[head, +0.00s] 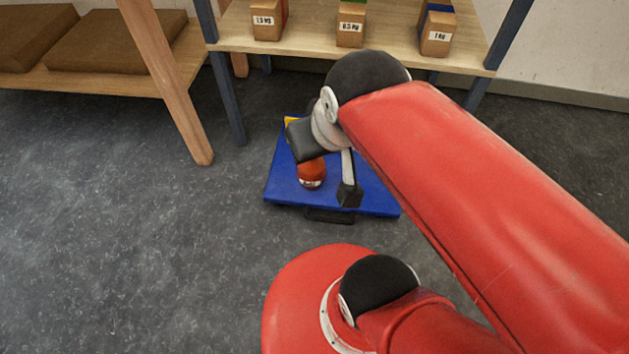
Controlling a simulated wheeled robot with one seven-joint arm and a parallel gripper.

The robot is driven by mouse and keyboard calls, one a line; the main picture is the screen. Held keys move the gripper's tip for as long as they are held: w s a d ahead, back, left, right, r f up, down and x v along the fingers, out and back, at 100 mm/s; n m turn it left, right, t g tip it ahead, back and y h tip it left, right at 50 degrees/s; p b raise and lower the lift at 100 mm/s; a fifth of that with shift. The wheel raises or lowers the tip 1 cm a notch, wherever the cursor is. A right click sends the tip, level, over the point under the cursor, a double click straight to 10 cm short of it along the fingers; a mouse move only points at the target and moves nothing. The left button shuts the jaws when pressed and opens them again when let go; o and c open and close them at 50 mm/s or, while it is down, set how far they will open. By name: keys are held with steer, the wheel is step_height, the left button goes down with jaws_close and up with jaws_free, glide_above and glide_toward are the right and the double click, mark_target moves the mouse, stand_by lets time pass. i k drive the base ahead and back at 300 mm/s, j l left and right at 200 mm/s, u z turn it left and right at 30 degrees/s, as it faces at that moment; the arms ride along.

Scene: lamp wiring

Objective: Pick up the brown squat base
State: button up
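I cannot make out a brown squat base for certain in the head view. My gripper (349,192) hangs over a flat blue platform (285,185). One pale finger with a dark tip shows; the other finger is not clearly visible, so its opening cannot be judged. A rounded orange-red piece (312,173) with a white band shows just left of that finger. I cannot tell whether it is an object on the platform or part of my wrist. My arm hides the platform's right and far parts.
A wooden shelf (385,55) behind holds brown boxes labelled by weight: one at left (268,20), one in the middle (350,25), one at right (437,32). A wooden bench (100,82) with brown slabs (115,40) stands at left. The grey floor (120,230) at left is clear.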

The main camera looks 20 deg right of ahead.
mark_target(312, 174)
steer(key=l+u, duration=0.4)
steer(key=l, duration=0.15)
steer(key=l+u, duration=0.4)
steer(key=l, duration=0.2)
steer(key=k+l+u, duration=0.2)
steer(key=l+u, duration=0.2)
steer(key=l, duration=0.15)
